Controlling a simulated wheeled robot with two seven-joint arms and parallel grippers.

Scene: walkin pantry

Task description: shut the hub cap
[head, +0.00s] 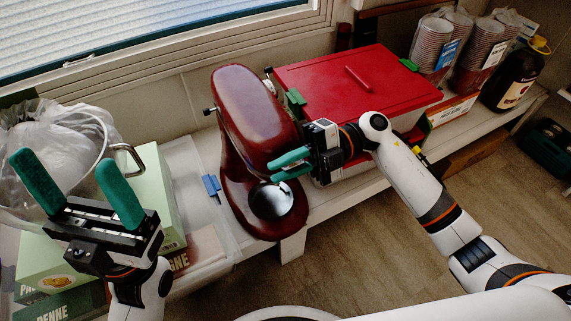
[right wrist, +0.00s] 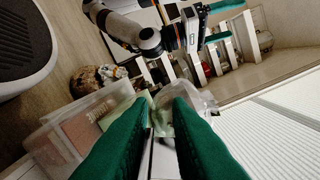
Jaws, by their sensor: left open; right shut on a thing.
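The dark red stand mixer (head: 242,115) stands upright on the counter, with a shiny metal bowl plate (head: 271,200) on its base. My right gripper (head: 280,165) is at the near end of the mixer head, its green fingers close together. In the right wrist view the fingers (right wrist: 160,108) have a small pale piece between them, too unclear to make out fully. The hub cap is hidden by the fingers, so I cannot see its angle. My left gripper (head: 76,180) is open and empty, raised over the left part of the counter, well apart from the mixer.
A red-lidded box (head: 335,85) stands right behind my right gripper. Bagged cups (head: 432,43) and a dark bottle (head: 515,75) are further right. Green pasta boxes (head: 160,190) and a plastic-wrapped bowl (head: 55,130) crowd the left. A clear tray (head: 190,160) lies left of the mixer.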

